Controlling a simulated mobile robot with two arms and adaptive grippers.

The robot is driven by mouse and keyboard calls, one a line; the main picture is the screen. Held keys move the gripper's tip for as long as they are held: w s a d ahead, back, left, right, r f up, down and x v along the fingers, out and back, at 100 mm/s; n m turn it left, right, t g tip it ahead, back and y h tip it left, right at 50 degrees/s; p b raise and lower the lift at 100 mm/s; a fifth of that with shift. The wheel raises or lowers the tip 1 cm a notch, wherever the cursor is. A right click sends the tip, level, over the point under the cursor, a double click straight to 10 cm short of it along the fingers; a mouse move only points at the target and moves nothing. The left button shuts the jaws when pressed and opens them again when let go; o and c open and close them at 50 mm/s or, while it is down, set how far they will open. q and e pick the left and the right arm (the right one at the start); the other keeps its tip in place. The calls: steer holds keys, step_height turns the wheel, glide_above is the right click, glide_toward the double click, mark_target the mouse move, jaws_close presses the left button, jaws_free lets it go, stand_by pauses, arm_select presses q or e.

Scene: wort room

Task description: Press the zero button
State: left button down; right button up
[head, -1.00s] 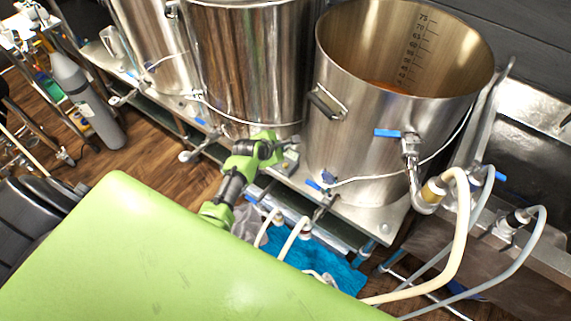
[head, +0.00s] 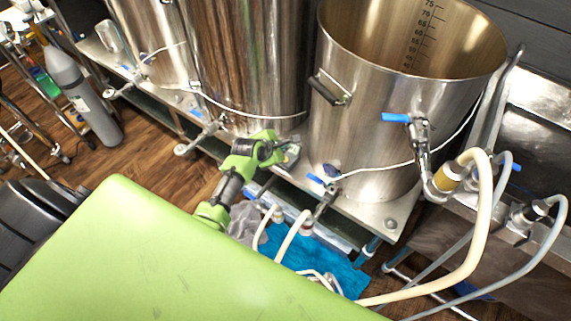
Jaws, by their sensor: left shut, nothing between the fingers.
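A small grey box (head: 291,158) sits on the front edge of the kettle stand, between the middle and right kettles. It is partly hidden by my left gripper, and no zero button can be made out on it. My left gripper (head: 281,146), on the green arm, is shut and empty beside this box, at its upper left. Whether the fingertips touch the box is too small to tell. My right gripper is not in view.
The right kettle (head: 375,140) has a blue-handled valve (head: 396,118) and pale hoses (head: 484,215). The middle kettle (head: 245,60) stands behind my gripper. A blue cloth (head: 325,262) lies below the stand. A grey gas cylinder (head: 85,100) stands at left on the wooden floor.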

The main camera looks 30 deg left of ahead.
arm_select(q)
step_height(320, 180, down, 3)
steer(key=shift+r+b, duration=0.1)
steer(key=shift+b, duration=0.75)
steer(key=shift+f+b, duration=0.35)
steer(key=shift+f, duration=0.4)
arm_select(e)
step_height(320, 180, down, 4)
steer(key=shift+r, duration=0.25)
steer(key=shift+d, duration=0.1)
arm_select(q)
steer(key=shift+f, duration=0.15)
steer(key=shift+f, duration=0.25)
